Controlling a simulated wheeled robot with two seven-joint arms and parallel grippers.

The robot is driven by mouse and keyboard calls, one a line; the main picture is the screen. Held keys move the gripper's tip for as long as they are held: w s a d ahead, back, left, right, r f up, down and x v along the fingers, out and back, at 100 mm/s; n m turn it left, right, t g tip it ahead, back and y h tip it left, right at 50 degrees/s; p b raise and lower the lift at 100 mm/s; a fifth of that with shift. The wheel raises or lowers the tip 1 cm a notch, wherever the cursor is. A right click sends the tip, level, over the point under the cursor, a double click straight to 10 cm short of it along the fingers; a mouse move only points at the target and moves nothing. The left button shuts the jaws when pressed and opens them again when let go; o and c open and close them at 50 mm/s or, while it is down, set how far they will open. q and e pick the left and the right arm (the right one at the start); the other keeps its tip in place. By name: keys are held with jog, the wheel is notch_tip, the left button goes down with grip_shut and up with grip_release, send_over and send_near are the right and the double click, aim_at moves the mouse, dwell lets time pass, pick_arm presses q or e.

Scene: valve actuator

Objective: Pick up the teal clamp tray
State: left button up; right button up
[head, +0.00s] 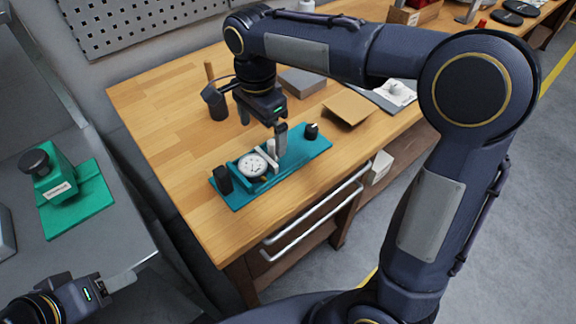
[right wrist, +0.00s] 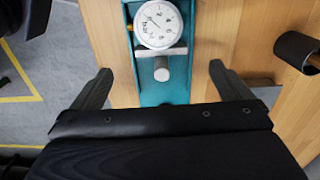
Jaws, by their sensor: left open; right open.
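The teal clamp tray (head: 310,150) lies flat on the wooden bench near its front edge. A white dial gauge (head: 252,166) sits on it, with a black block at its left end and a black knob toward its right end. My right gripper (head: 277,140) hangs over the tray, by a pale upright pin. In the right wrist view the tray (right wrist: 176,86) runs between the two spread fingers of my right gripper (right wrist: 160,85); they look apart from it. My left gripper (head: 122,282) is at the lower left, open and empty, away from the tray.
A green fixture (head: 75,205) stands on the grey side table. A metal rail (head: 315,215) runs along the bench front.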

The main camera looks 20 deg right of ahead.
aim_at(264, 157)
jog(key=shift+w+f, duration=0.1)
jog(key=shift+f, duration=0.3)
notch_tip(264, 157, down, 7)
jog(key=shift+f, duration=0.1)
jog(key=c, duration=1.2)
jog(key=shift+c, duration=0.8)
jog(key=shift+r, duration=0.2)
